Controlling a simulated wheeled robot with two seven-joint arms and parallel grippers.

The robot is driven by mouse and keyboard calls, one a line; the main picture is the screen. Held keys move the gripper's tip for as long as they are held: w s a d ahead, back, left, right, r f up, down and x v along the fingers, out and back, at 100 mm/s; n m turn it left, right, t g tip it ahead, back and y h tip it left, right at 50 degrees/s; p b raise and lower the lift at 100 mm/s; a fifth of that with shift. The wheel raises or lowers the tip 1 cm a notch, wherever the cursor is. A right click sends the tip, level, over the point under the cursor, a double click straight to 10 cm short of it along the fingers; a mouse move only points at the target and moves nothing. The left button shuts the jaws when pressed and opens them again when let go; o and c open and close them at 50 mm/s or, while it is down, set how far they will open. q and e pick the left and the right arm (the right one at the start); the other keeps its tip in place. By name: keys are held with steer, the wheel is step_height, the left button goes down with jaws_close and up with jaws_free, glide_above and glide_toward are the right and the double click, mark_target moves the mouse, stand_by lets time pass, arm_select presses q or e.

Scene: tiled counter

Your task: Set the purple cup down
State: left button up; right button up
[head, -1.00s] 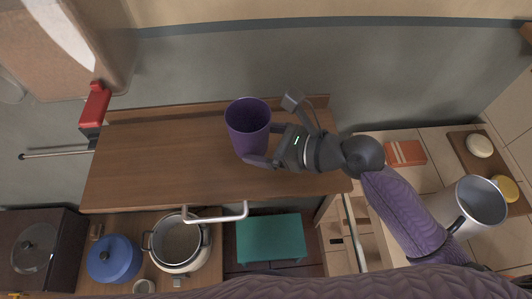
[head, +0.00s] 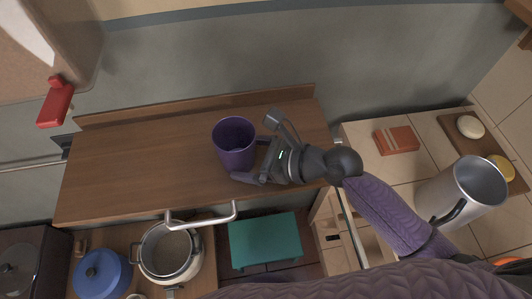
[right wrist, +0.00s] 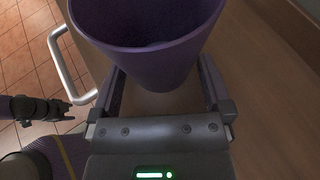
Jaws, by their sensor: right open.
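The purple cup (head: 235,148) stands upright on the brown wooden top (head: 130,160), open end up. It also shows large in the right wrist view (right wrist: 145,50), and it looks empty. My right gripper (head: 256,160) is open, with its fingers on either side of the cup's lower part. In the right wrist view the fingers (right wrist: 161,88) flank the narrow base, with wood showing between the base and the palm. A dark gripper-like part, seemingly my left gripper (right wrist: 68,112), is small at the left of that view; its jaws are unclear.
Wood left of the cup is clear. A raised ledge (head: 200,105) runs along the back. A metal handle (head: 202,218) juts from the front edge. Below are a pot (head: 168,252), a blue lidded pot (head: 100,275) and a teal box (head: 265,240). A metal pitcher (head: 450,195) stands right.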

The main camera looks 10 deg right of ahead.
steer(key=shift+r, duration=0.1)
steer(key=shift+s+d+r, duration=0.15)
steer(key=shift+d, duration=0.1)
steer(key=p+v, duration=0.1)
steer(key=v, duration=1)
steer(key=shift+d+p, duration=0.15)
steer(key=shift+p, duration=0.15)
steer(key=shift+r, duration=0.1)
